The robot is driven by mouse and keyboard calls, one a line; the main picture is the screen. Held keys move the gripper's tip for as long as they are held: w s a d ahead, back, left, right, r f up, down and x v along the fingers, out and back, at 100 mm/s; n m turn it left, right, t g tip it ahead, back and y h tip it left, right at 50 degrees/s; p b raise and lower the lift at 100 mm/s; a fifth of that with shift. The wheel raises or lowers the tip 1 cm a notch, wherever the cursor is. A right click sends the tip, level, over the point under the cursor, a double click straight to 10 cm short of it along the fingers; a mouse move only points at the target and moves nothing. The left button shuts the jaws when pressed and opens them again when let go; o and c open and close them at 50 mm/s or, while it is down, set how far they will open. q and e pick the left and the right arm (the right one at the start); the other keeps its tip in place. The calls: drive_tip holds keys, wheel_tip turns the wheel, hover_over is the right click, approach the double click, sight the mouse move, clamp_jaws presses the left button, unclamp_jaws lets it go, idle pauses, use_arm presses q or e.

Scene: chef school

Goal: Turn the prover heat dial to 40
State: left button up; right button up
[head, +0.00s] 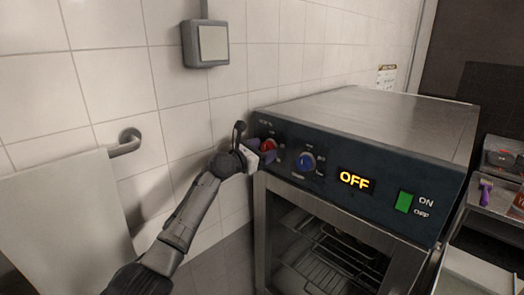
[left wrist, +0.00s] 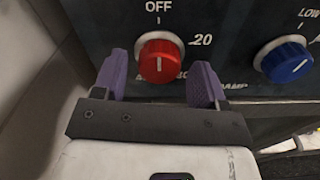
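The prover (head: 375,180) is a steel cabinet with a dark control panel. Its red heat dial (head: 268,145) is at the panel's left end, partly covered by my gripper. In the left wrist view the red dial (left wrist: 160,58) shows a roughly upright white line on its face. OFF is printed above it and 20 at its upper right; lower print is mostly hidden. My left gripper (head: 262,155) is at the dial. In the left wrist view its purple fingers (left wrist: 160,68) are open, one on each side of the dial with gaps between. My right gripper is not in view.
A blue dial (head: 306,161) is right of the red one. A display (head: 354,180) reads OFF, and a green switch (head: 404,201) is farther right. The tiled wall (head: 180,75) is close on the left, with a grey wall box (head: 206,43).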

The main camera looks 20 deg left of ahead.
use_arm(q)
drive_tip(key=c, duration=0.8)
